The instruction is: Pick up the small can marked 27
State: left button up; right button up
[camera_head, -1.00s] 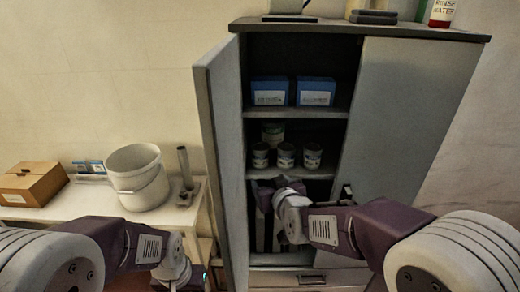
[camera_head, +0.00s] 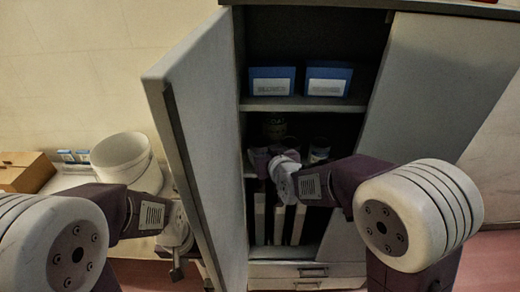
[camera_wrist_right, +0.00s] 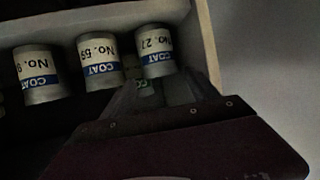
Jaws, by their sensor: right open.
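The small can marked 27 (camera_wrist_right: 155,50) stands on a shelf in the right wrist view, where its label appears upside down. It is the rightmost of a row of three small cans there. My right gripper (camera_wrist_right: 165,92) is open, its fingers pointing at this can and close to its near end; I cannot tell whether they touch it. In the head view my right gripper (camera_head: 262,158) reaches into the cabinet at the can shelf and hides the cans behind it. My left gripper (camera_head: 177,265) is low at the left, outside the cabinet door, its jaw opening unclear.
A can marked 59 (camera_wrist_right: 99,62) and another small can (camera_wrist_right: 39,75) stand beside it. Blue boxes (camera_head: 272,80) sit on the shelf above. The open cabinet door (camera_head: 205,130) stands between my arms. A white bucket (camera_head: 122,160) is at left.

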aim_at(261, 143)
jog(key=shift+w+a+f, duration=0.1)
jog(key=shift+w+f, duration=0.1)
jog(key=shift+w, duration=0.15)
jog(key=p+x, duration=0.1)
jog(key=x, duration=0.1)
jog(key=p+x, duration=0.1)
jog(key=x, duration=0.1)
jog(key=shift+w+r, duration=0.1)
jog(key=shift+w, duration=0.25)
jog(key=shift+w+a, duration=0.1)
jog(key=shift+w, duration=0.2)
jog(key=shift+w+f, duration=0.15)
jog(key=shift+f, duration=0.15)
pick_arm(q)
jog(key=shift+w+r, duration=0.35)
jog(key=shift+r, duration=0.55)
pick_arm(e)
jog(key=shift+r, duration=0.1)
jog(key=c, duration=1.4)
